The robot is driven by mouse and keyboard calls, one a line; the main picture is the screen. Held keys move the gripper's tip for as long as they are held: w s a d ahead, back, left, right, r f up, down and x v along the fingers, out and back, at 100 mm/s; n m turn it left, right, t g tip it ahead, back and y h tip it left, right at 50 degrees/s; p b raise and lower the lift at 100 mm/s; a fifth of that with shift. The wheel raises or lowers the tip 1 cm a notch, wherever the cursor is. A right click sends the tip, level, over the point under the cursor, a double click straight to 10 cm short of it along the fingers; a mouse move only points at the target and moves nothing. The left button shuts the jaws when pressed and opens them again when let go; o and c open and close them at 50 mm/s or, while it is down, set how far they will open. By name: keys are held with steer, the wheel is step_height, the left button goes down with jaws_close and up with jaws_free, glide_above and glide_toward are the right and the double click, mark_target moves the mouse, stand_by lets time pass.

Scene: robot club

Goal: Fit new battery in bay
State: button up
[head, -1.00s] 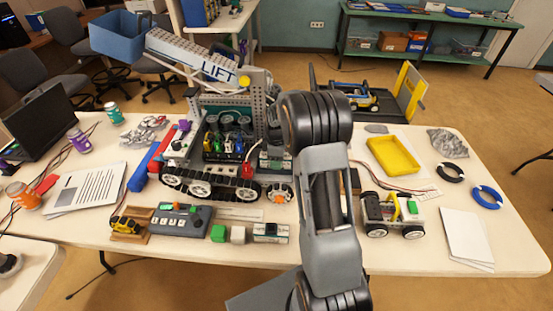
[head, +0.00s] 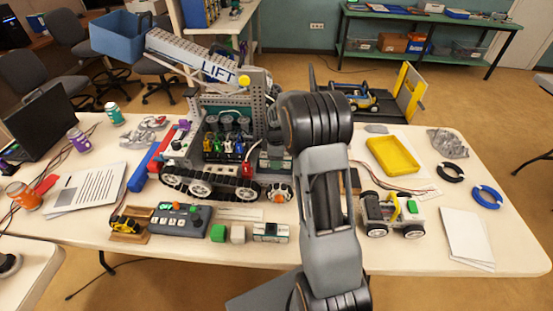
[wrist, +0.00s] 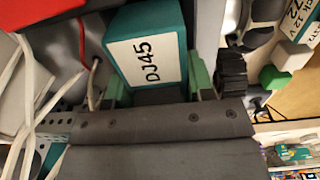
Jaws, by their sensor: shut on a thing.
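My gripper (wrist: 156,82) is shut on a teal battery (wrist: 150,62) with a white label reading DJ45. Its green-tipped fingers stand on either side of the battery in the wrist view. In the head view my arm hides the gripper. The tracked lift robot (head: 212,150) stands on the table to the left of my arm. A teal and white part (head: 275,160) shows at its right side; I cannot tell whether it is the held battery. How the battery sits relative to the bay is hidden. Another battery pack (head: 270,232) lies near the table's front, also in the wrist view (wrist: 298,22).
Grey structure and a red wire (wrist: 83,45) lie close to the held battery. White strips (wrist: 22,90) run at the left. A green cube (head: 218,233), a white cube (head: 237,234) and a controller (head: 180,220) stand in front. A small wheeled car (head: 392,214) and yellow tray (head: 393,155) are right.

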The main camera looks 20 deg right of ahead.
steer(key=shift+s+a+f+b, duration=0.1)
steer(key=shift+s+f+b, duration=0.1)
steer(key=shift+f, duration=0.3)
steer(key=shift+s+f+b, duration=0.2)
steer(key=shift+f, duration=0.25)
steer(key=o, duration=1.2)
steer(key=shift+c, duration=0.2)
steer(key=shift+w+r+p, duration=0.25)
steer(key=shift+r+p, duration=0.5)
steer(key=shift+r, duration=0.05)
steer(key=shift+o, duration=1)
steer(key=shift+r, duration=0.25)
steer(key=shift+w+r+p, duration=0.15)
steer(key=shift+r+p, duration=1.7)
steer(key=shift+r, duration=0.7)
